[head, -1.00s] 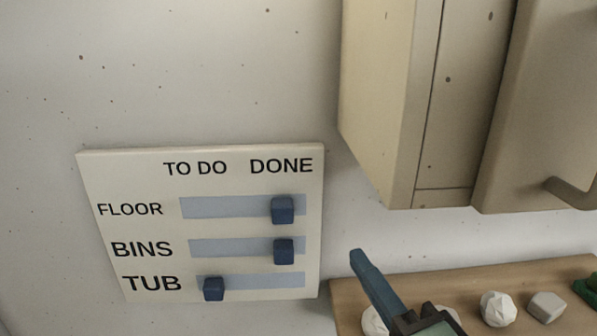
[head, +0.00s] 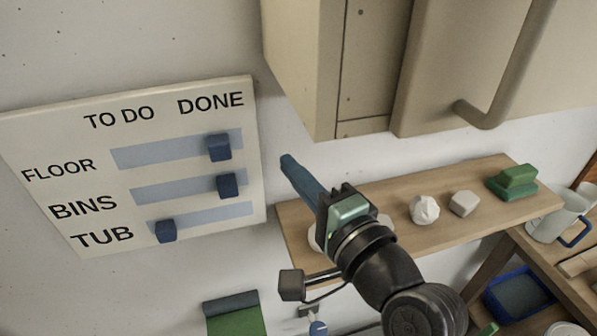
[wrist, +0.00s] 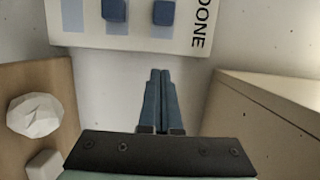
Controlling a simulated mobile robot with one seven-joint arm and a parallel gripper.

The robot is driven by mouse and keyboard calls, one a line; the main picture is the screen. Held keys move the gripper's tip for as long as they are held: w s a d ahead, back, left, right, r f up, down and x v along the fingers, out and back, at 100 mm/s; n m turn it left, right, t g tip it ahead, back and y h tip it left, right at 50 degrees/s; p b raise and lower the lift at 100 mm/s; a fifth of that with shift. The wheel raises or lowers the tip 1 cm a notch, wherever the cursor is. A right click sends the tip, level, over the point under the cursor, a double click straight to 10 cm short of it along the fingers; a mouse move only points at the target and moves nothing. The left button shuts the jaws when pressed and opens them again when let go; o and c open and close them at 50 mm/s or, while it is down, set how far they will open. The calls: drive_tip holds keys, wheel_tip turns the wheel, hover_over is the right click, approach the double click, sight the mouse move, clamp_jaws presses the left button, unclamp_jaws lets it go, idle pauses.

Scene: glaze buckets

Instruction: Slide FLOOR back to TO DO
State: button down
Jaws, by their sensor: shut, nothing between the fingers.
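The white board (head: 60,130) hangs on the wall with three rows, FLOOR, BINS and TUB, under TO DO and DONE. The dark blue FLOOR slider (head: 220,147) is at the DONE end of its pale blue track. The BINS slider (head: 228,185) is also at the DONE end. The TUB slider (head: 166,231) is at the TO DO end. My gripper (head: 287,160) is shut and empty, right of the board and apart from it. In the wrist view its blue fingers (wrist: 160,75) point toward the board edge, below the FLOOR slider (wrist: 163,13).
A beige cabinet (head: 370,70) with a handle hangs right of the board, above my gripper. A wooden shelf (head: 380,195) below carries white lumps, a grey block and a green item (head: 513,182). The wall between board and cabinet is bare.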

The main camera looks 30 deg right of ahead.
sight(234, 139)
drive_tip(key=w, duration=0.3)
drive_tip(key=w+p, duration=0.1)
drive_tip(key=w, duration=0.1)
drive_tip(key=shift+w+r+p, duration=0.2)
drive_tip(key=shift+w+p, duration=0.1)
drive_tip(key=shift+w, duration=0.1)
drive_tip(key=a+p, duration=0.1)
drive_tip(key=a, duration=0.2)
drive_tip(key=shift+w+f+p, duration=0.1)
drive_tip(key=shift+w+p, duration=0.25)
drive_tip(key=shift+w, duration=0.05)
drive_tip(key=shift+w+a+f, duration=0.1)
drive_tip(key=shift+a, duration=0.25)
